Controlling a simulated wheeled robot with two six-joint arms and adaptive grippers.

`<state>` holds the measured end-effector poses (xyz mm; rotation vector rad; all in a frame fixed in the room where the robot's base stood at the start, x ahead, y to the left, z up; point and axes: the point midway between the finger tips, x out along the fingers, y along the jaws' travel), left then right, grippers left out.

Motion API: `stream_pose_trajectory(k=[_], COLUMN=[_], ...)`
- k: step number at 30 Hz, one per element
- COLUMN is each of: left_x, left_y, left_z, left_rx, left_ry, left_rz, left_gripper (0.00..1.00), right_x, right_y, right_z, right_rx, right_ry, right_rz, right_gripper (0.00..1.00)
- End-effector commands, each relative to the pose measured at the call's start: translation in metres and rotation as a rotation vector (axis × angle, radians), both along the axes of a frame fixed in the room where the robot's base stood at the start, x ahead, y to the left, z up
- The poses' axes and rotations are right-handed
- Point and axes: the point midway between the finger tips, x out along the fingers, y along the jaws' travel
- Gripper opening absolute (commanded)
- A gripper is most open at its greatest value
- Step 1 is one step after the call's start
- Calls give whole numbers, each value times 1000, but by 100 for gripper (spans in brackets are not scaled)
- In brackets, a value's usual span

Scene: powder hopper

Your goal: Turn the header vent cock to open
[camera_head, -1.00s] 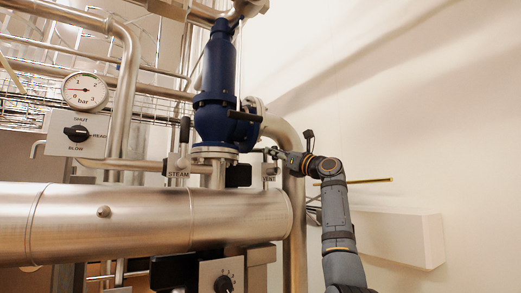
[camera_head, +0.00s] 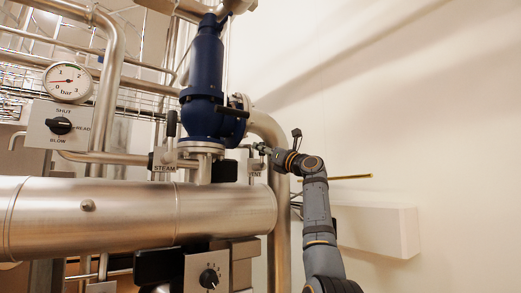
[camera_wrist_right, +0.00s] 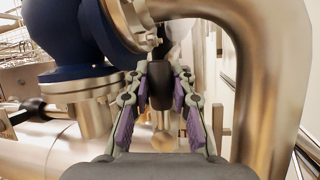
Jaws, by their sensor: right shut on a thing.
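The header vent cock sits by the VENT plate (camera_head: 255,168), right of the blue safety valve (camera_head: 203,85). My right gripper (camera_head: 262,149) is at the cock, in front of the large vertical pipe. In the right wrist view, its fingers (camera_wrist_right: 160,78) are closed on both sides of a dark handle (camera_wrist_right: 161,96), which points toward the palm. A small metal fitting (camera_wrist_right: 154,43) shows just beyond the fingertips. In the head view the gripper hides most of the handle, so its angle is hard to tell. My left gripper is not in view.
A big bent pipe (camera_wrist_right: 270,70) runs close to the right of my gripper. The steel header (camera_head: 120,215) lies below, and a STEAM lever (camera_head: 171,125) stands left. A pressure gauge (camera_head: 68,82) is at far left. A yellow rod (camera_head: 350,177) sticks out behind my arm.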

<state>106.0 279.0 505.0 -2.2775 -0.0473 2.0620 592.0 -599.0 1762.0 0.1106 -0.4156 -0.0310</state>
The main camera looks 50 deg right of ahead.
Motion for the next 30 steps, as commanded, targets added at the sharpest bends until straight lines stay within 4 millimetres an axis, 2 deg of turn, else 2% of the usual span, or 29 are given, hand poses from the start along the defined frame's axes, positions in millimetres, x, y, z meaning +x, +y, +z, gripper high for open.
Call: stream_pose_trajectory(k=[1, 6, 21, 26, 30], left_x=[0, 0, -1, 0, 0], left_y=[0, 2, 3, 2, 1], left_z=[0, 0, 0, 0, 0], left_rx=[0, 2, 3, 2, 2], left_ry=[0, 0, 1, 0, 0], left_rz=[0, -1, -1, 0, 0], left_gripper=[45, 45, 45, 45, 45], right_x=[-2, -2, -4, -18, -38], right_y=[-3, -2, -2, -3, -1], right_z=[1, 1, 0, -7, -16], right_rx=[5, 3, 1, -1, -3], right_ry=[-3, -4, -4, -3, -3], right_rz=[-6, -6, -4, -10, -11], right_gripper=[25, 45, 45, 45, 45])
